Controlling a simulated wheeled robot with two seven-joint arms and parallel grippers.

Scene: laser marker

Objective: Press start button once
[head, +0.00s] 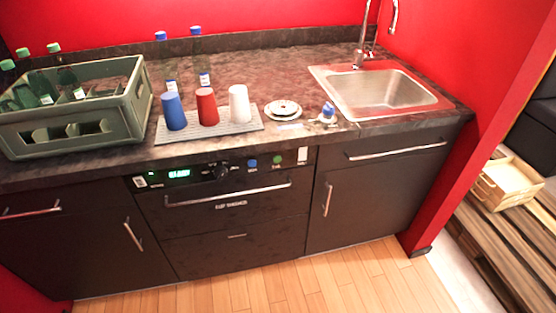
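The dishwasher (236,205) is set under the counter with its door shut. Its black control strip along the top has a lit green display (179,174), a dark round knob (221,173), a blue button (252,163) and a green button (277,160). The labels by the buttons are too small to read, so I cannot tell from lettering which is the start button. A light rectangular patch (302,155) sits at the strip's right end. Neither of my grippers shows in the head view.
On the counter (285,70) stand a grey-green crate (80,133) with bottles, a drying mat (243,124) with blue, red and white cups, two bottles, stacked saucers (283,108) and a sink (380,92). The dishwasher handle (228,195) juts out below the strip. The wooden floor in front is clear.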

